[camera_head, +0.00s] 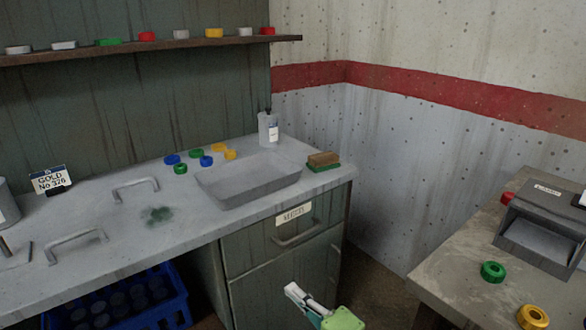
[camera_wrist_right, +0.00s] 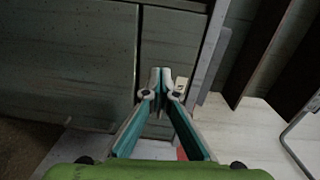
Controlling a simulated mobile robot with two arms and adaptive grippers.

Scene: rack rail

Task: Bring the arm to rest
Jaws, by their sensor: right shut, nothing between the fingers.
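My right gripper (camera_head: 300,296) shows at the bottom of the head view, low in front of the grey drawer cabinet and below the counter top. In the right wrist view my right gripper (camera_wrist_right: 160,75) has its fingertips together with nothing between them. Behind them is the cabinet front (camera_wrist_right: 85,60), and I cannot tell how close it is. My left gripper is in neither view.
The counter (camera_head: 200,230) bears a grey tray (camera_head: 250,190), a bottle (camera_head: 268,130), several coloured rings, a brush (camera_head: 323,160) and handles. A blue crate (camera_head: 180,308) stands underneath. Another table (camera_head: 455,265) with a grey box (camera_head: 545,225) stands right. Floor (camera_head: 370,285) shows between.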

